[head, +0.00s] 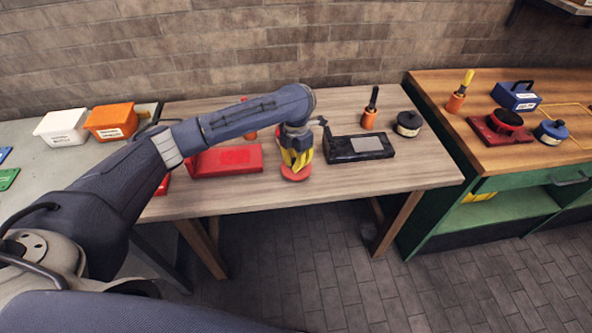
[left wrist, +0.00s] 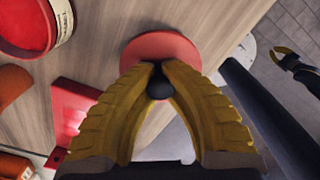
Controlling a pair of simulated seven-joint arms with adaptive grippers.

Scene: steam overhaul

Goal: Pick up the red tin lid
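The red tin lid (head: 296,173) is a flat red disc with a dark round knob, near the front middle of the wooden table. In the left wrist view the lid (left wrist: 160,48) shows below my left gripper (left wrist: 158,78), whose yellow fingers close from both sides on the knob (left wrist: 159,88). In the head view my left gripper (head: 296,160) points down onto the lid. I cannot tell whether the lid touches the table.
A red box (head: 226,161) lies left of the lid, and a black device (head: 359,147) lies to its right. A dark tin (head: 408,124) and an orange holder (head: 369,118) stand behind. An open red tin (left wrist: 30,28) shows in the left wrist view. The table's right front is clear.

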